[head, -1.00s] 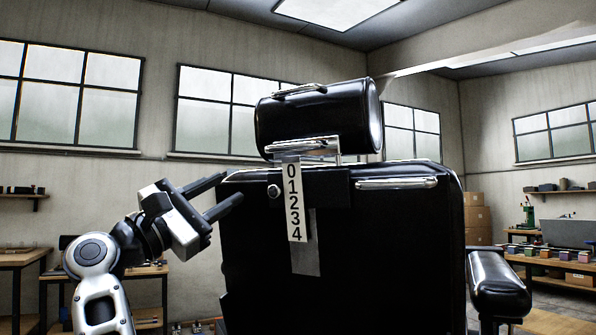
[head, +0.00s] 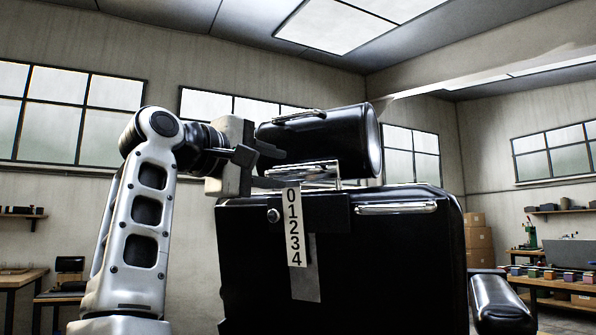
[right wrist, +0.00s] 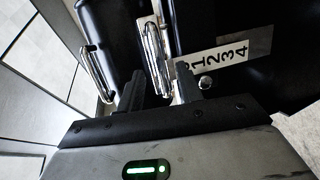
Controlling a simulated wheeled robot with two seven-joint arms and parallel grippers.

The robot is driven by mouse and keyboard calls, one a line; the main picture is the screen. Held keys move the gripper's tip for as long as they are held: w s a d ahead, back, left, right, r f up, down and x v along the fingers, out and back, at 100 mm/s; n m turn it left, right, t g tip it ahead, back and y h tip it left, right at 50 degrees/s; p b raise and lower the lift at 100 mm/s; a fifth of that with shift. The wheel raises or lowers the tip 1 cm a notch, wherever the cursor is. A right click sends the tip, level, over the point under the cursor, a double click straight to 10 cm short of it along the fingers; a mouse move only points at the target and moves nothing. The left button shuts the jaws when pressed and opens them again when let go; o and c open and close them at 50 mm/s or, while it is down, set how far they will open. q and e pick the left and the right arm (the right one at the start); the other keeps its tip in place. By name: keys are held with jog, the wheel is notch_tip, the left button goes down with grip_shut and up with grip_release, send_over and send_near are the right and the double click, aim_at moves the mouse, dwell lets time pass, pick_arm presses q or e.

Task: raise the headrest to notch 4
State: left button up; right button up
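The black padded headrest (head: 335,140) stands above the black chair back (head: 390,265) on metal posts. A chrome bar (head: 302,171) runs along its lower edge. A white strip (head: 293,228) numbered 0 to 4 hangs on the back, with a round knob (head: 273,215) at its left near the 1. I cannot tell which notch the headrest is at. My right gripper (head: 276,167) is open at the headrest's lower left. In the right wrist view its fingers (right wrist: 162,80) are apart, with the chrome bar (right wrist: 154,55) just ahead of the gap. My left gripper is not in view.
A second chrome handle (head: 299,117) is on the headrest's upper part, and a chrome rail (head: 396,208) is on the chair back. An armrest (head: 498,300) juts out at the right. Workbenches and cardboard boxes (head: 475,235) stand farther back.

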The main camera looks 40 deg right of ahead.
aim_at(288, 172)
jog(key=d, duration=0.6)
jog(key=shift+w+d+f, duration=0.1)
jog(key=shift+w+d, duration=0.2)
jog(key=shift+d, duration=0.05)
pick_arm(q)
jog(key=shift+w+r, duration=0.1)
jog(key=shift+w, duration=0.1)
